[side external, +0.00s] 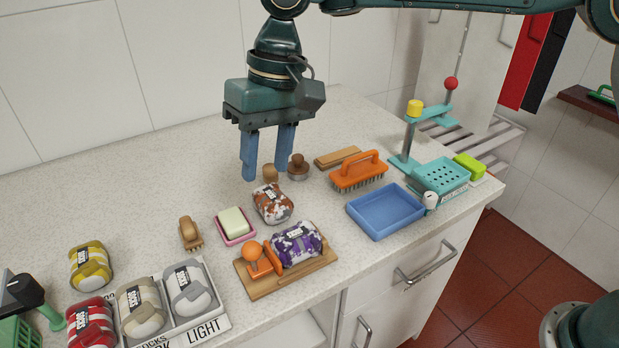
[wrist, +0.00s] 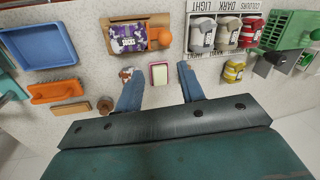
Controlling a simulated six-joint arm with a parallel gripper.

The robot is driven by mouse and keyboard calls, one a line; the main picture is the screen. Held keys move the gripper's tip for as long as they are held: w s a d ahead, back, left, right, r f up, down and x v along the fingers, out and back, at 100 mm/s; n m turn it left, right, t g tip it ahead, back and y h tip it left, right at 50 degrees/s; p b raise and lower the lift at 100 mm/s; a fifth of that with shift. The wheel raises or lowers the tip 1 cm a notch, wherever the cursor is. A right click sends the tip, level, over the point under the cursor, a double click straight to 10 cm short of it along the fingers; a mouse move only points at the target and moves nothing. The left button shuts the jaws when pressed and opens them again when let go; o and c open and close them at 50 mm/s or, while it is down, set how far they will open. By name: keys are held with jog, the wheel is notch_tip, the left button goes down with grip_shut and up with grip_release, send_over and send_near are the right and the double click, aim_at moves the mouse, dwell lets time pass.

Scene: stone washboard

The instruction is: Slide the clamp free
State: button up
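The orange clamp (side external: 268,266), with a round orange knob, is on a wooden board (side external: 318,267), against the left side of a purple-and-white sock bundle (side external: 297,246). In the wrist view the clamp (wrist: 160,38) is at the top centre, beside the purple bundle (wrist: 128,39). Whether it presses on the bundle cannot be told. My gripper (side external: 266,173) is open and empty, its blue fingers pointing down, behind the board in the side view. In the wrist view the gripper (wrist: 160,74) has its fingers apart, with the clamp beyond them.
A brown-and-white bundle (side external: 273,203) and a pink soap dish (side external: 236,226) stand between gripper and board. A sock tray (side external: 213,325) is left of the board; a blue tray (side external: 386,211) and orange brush (side external: 358,173) are right. Small brushes (side external: 298,167) stand near the fingers.

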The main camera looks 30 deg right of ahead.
aim_at(251, 242)
jog(key=shift+w+a+f, duration=0.1)
jog(key=shift+a+f, duration=0.45)
jog(key=shift+a, duration=0.3)
jog(key=shift+f, duration=0.1)
jog(key=shift+s+a+f, duration=0.1)
jog(key=shift+a+f, duration=0.3)
jog(key=shift+f, duration=1.8)
jog(key=shift+s+a+f, duration=0.1)
jog(key=shift+a+f, duration=0.35)
jog(key=shift+f, duration=1.8)
jog(key=shift+s+a+f, duration=0.1)
jog(key=shift+a+f, duration=0.3)
jog(key=shift+f, duration=1.8)
jog(key=shift+c, duration=0.2)
grip_shut()
